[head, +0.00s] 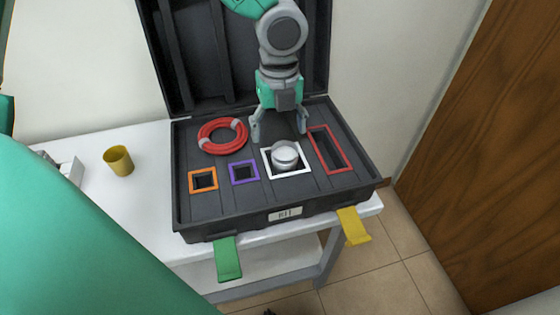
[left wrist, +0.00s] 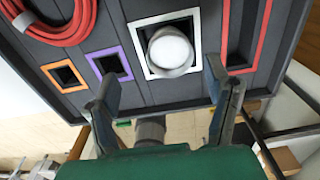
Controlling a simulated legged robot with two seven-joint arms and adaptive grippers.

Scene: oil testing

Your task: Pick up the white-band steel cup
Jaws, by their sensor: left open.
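The white-band steel cup (head: 284,153) is a pale, silvery round cup. It stands in the white-framed square slot (head: 267,166) of the black case. In the left wrist view the cup (left wrist: 170,50) shows ahead, in line with the gap between the fingers. My left gripper (head: 279,133) is open and empty. In the head view it points down just behind the cup, with its fingers spread; I see no contact with the cup. The cup's lower part is hidden in the slot. My right gripper is not in view.
The open black case (head: 188,215) has its lid raised behind my arm. Orange (head: 191,189), purple (head: 232,178) and red (head: 341,168) frames surround other slots. A red coiled hose (head: 205,142) lies in the case. A yellow cup (head: 119,161) stands on the white table (head: 140,205) at left.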

